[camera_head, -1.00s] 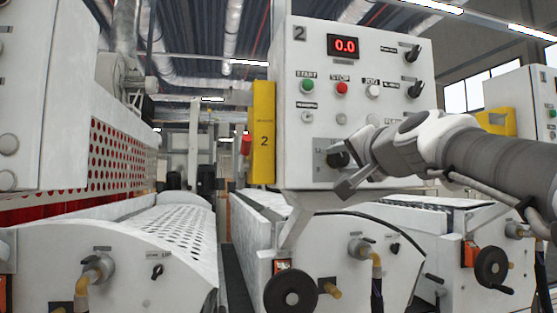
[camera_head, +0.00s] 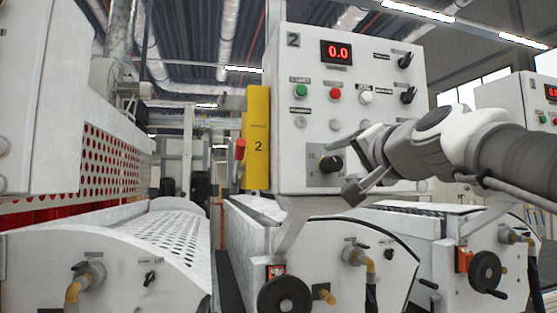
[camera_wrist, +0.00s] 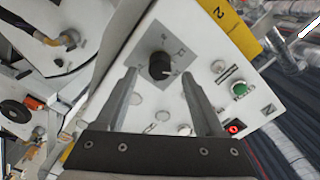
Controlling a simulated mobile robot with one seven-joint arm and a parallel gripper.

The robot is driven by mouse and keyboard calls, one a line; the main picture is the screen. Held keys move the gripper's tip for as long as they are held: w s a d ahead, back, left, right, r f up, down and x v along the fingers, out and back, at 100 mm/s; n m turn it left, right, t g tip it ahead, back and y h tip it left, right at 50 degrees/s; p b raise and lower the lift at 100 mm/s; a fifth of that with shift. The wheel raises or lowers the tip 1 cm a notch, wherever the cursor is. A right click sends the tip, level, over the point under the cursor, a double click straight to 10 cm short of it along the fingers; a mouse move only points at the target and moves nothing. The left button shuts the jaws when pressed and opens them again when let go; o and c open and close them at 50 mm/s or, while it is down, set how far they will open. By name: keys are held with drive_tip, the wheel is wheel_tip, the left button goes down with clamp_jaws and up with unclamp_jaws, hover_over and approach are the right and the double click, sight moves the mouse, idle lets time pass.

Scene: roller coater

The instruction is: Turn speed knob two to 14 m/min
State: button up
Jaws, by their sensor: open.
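Control panel two (camera_head: 300,115) is white, with a red display (camera_head: 337,52) reading 0.0. Its black speed knob (camera_head: 331,163) sits on a grey scale plate (camera_head: 318,178) low on the panel. My gripper (camera_head: 343,163) is open at the knob's right, in front of the panel. In the wrist view the knob (camera_wrist: 161,65) lies ahead of and between the spread fingers of my gripper (camera_wrist: 160,82), and they do not appear to touch it. The scale marks are too small to read.
A green start button (camera_head: 299,90), a red stop button (camera_head: 335,93) and two black switches (camera_head: 405,61) sit above the knob. A yellow plate (camera_head: 258,137) edges the panel's left side. A black handwheel (camera_head: 285,296) is below.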

drive_tip(key=s+d+b, duration=0.1)
drive_tip(key=s+d, duration=0.1)
drive_tip(key=s, duration=1.1)
drive_tip(key=shift+d, duration=0.3)
drive_tip(key=a+f+n+g, duration=0.3)
drive_tip(key=f+g, duration=0.1)
drive_tip(key=f, duration=1)
drive_tip(key=s+f+n+g+h, duration=0.1)
drive_tip(key=s+f+n+g, duration=0.2)
drive_tip(key=f, duration=1.1)
drive_tip(key=s+f+n+g+h+p, duration=0.1)
drive_tip(key=s+f+g, duration=0.4)
drive_tip(key=f, duration=0.9)
drive_tip(key=shift+s+a+f+n+h, duration=0.2)
drive_tip(key=shift+s+n+h, duration=0.5)
drive_tip(key=shift+s+n, duration=0.35)
